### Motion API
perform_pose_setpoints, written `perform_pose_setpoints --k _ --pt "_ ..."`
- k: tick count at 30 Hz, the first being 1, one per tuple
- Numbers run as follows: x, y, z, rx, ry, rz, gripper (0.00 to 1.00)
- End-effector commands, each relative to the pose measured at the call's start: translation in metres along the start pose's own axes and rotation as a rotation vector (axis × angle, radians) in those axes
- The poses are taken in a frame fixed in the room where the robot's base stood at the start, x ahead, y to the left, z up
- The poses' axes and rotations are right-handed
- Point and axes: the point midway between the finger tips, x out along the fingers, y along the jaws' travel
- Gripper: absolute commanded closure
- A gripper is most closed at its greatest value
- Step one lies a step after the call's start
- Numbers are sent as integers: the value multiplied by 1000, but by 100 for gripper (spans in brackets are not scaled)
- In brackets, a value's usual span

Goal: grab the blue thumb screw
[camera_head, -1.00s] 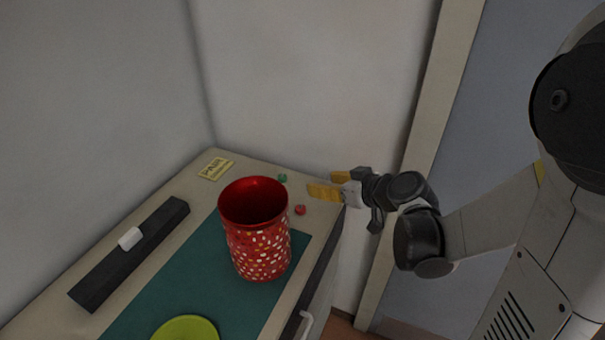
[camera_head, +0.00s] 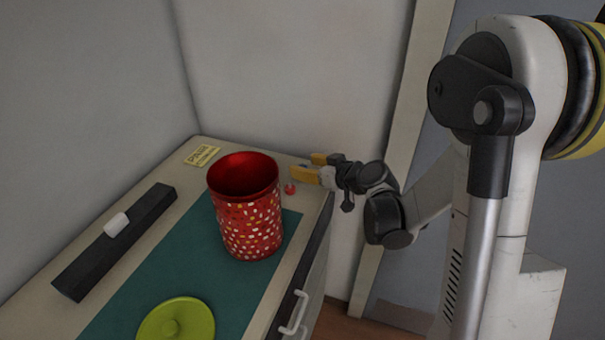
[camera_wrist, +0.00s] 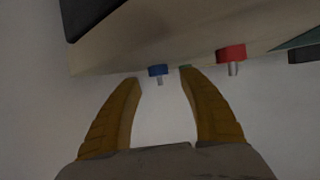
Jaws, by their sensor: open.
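The blue thumb screw (camera_wrist: 158,70) shows in the wrist view, just beyond and between the two fingertips, with its thin metal stem visible. My gripper (camera_wrist: 161,80) is open, its yellow fingers on either side of the line to the screw, and nothing is held. In the head view my gripper (camera_head: 312,166) is over the far right corner of the cabinet top. I cannot make out the blue screw there; the fingers may hide it.
A red thumb screw (camera_wrist: 231,53) is close on the right in the wrist view; the head view shows it (camera_head: 290,188) beside my fingers. A tall red dotted canister (camera_head: 250,220) stands left of it. A green lid (camera_head: 176,322), black bar (camera_head: 115,240) and yellow note (camera_head: 202,155) lie further left.

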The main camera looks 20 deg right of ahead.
Motion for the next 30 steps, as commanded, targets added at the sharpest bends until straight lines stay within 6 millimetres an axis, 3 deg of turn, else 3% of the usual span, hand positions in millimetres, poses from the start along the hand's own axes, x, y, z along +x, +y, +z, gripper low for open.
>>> perform_pose_setpoints --k 3,9,13,14,24,30 --pt "15 0 2 1 0 -1 50" --pt "15 0 0 1 0 0 50" --pt "15 0 0 1 0 0 88" --pt "15 0 0 1 0 0 90" --pt "14 0 -2 1 0 0 91" --pt "1 0 -32 1 0 0 91"
